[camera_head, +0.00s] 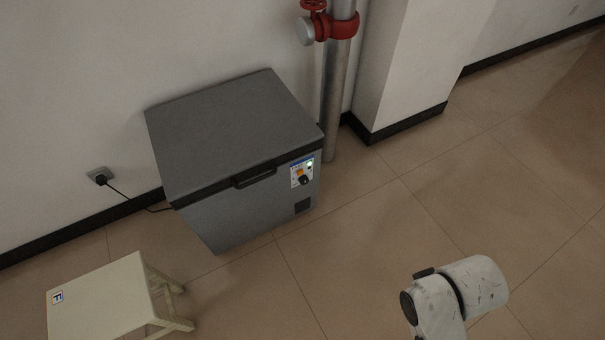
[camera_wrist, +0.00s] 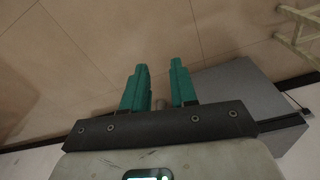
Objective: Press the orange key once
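The orange key (camera_head: 299,172) is a small patch on the control panel (camera_head: 294,181) at the right end of the grey chest freezer's front. A black knob (camera_head: 304,180) sits just below it, and a lit green spot (camera_head: 310,164) is above right. My gripper (camera_wrist: 159,72) shows in the wrist view with two teal fingers apart and nothing between them. The freezer (camera_wrist: 240,88) shows behind and right of the fingers there; the orange key is not visible in that view. In the head view my arm is at lower right, away from the freezer, and the fingers are not visible.
A cream stool (camera_head: 100,298) stands at front left. A grey pipe (camera_head: 336,100) with a red clamp and a white pillar (camera_head: 403,65) stand behind the freezer's right side. A cord runs to a wall socket (camera_head: 100,174). Tiled floor (camera_head: 375,225) is clear right of the freezer.

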